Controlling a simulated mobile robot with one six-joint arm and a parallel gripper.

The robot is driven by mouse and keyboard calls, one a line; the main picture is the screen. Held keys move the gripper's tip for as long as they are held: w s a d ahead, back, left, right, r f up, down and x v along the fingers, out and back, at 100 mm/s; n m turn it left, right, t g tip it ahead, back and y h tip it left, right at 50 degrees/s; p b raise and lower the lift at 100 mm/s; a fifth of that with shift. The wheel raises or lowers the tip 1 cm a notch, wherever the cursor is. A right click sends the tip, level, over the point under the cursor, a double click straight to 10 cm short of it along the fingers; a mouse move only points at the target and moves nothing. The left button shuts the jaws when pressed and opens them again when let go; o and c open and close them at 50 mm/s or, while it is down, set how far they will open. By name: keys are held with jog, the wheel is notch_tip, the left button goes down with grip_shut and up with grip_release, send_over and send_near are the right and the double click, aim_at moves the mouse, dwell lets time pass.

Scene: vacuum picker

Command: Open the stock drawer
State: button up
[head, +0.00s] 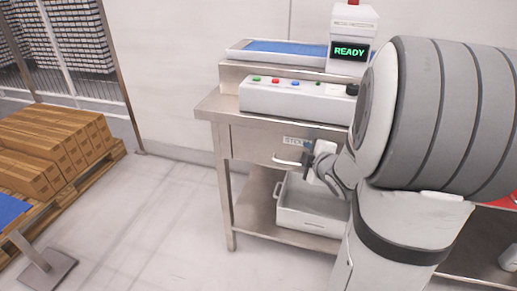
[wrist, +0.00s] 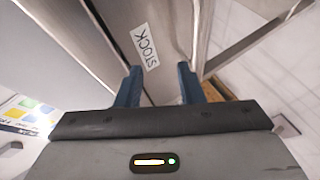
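The stock drawer (head: 250,143) is a steel front under the bench top, and it looks closed and flush. Its label reads STOCK (head: 295,141); the label also shows in the wrist view (wrist: 146,46). A bar handle (head: 287,162) sits below the label. My gripper (head: 308,160) is at the right end of the handle, close to the drawer front. In the wrist view my gripper's two blue fingers (wrist: 159,88) are apart, pointing at the drawer front. I see no handle between them there, and contact cannot be told.
The steel bench (head: 210,106) carries a button panel (head: 300,101), a blue-lined tray (head: 280,50) and a READY display (head: 349,51). A grey bin (head: 310,215) stands on the lower shelf. Boxes on a pallet (head: 50,150) are at left. The floor in front is clear.

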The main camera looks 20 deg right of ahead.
aim_at(293, 165)
notch_tip(293, 165, down, 7)
jog(key=n+t+y+b, duration=0.3)
jog(key=n+y+b, duration=0.1)
jog(key=n+b, duration=0.1)
jog(key=b+x, duration=0.1)
jog(key=x, duration=0.6)
jog(key=shift+f, duration=0.2)
jog(key=shift+s, duration=0.1)
jog(key=shift+c, duration=0.2)
grip_shut()
